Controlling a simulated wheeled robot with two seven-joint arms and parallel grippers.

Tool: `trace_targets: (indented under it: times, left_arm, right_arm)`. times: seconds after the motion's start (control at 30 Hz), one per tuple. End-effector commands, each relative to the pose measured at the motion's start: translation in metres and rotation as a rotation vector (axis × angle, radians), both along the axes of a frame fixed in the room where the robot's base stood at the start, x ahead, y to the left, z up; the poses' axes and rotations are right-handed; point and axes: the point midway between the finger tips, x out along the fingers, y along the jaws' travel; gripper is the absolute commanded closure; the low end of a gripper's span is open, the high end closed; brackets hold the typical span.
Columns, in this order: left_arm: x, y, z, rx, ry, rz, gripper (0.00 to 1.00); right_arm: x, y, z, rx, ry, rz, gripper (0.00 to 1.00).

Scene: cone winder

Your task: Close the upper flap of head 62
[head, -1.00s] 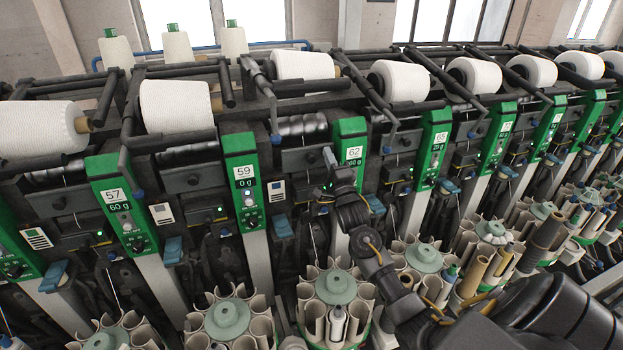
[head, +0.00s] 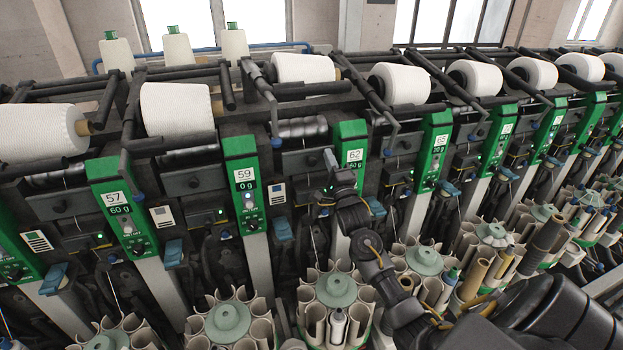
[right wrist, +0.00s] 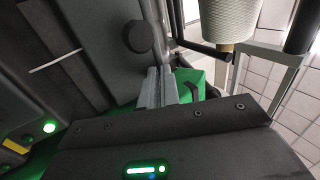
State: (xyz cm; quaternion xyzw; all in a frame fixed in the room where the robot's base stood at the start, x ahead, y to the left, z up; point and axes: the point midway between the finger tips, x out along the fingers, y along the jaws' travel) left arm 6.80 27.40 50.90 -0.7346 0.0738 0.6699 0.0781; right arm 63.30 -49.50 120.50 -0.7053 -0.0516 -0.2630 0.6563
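Head 62 has a green panel (head: 352,143) with a white "62" label. To its left is the dark upper flap (head: 298,162), below a shiny drum; in the right wrist view the dark plate (right wrist: 97,45) carries a round black knob (right wrist: 138,37). I cannot tell how far the flap stands open. My right gripper (head: 329,158) is in front of the head, between the flap and the green panel. Its grey fingers (right wrist: 158,88) are together, with nothing visible between them, beside the knob. I cannot tell whether they touch the flap. My left gripper is out of view.
Neighbouring heads 59 (head: 243,176) and 65 (head: 440,140) flank this one. A white yarn cone (head: 302,67) and dark bars lie above. Round bobbin magazines (head: 335,290) stand below, near my right forearm. Free room is in front of the panels.

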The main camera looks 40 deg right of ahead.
Motion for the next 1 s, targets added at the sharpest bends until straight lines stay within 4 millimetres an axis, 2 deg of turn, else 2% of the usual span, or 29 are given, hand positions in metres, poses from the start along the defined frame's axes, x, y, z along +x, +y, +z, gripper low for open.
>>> trace_targets:
  times: [0.03, 0.27, 0.5, 0.7, 1.0]
  left_arm:
    - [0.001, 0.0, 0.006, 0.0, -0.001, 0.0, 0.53]
    - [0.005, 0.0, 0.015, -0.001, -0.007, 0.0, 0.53]
    - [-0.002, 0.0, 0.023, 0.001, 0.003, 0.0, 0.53]
    - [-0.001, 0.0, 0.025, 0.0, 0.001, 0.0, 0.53]
    - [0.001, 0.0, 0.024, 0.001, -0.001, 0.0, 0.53]
  right_arm:
    - [-0.007, 0.0, 0.009, -0.002, -0.013, -0.004, 1.0]
    - [-0.037, 0.007, -0.004, 0.001, -0.003, -0.006, 1.0]
    - [-0.065, 0.017, -0.013, 0.001, 0.001, -0.004, 1.0]
    - [-0.075, 0.022, -0.016, 0.0, 0.001, -0.002, 1.0]
    - [-0.074, 0.023, -0.017, 0.001, 0.002, 0.0, 1.0]
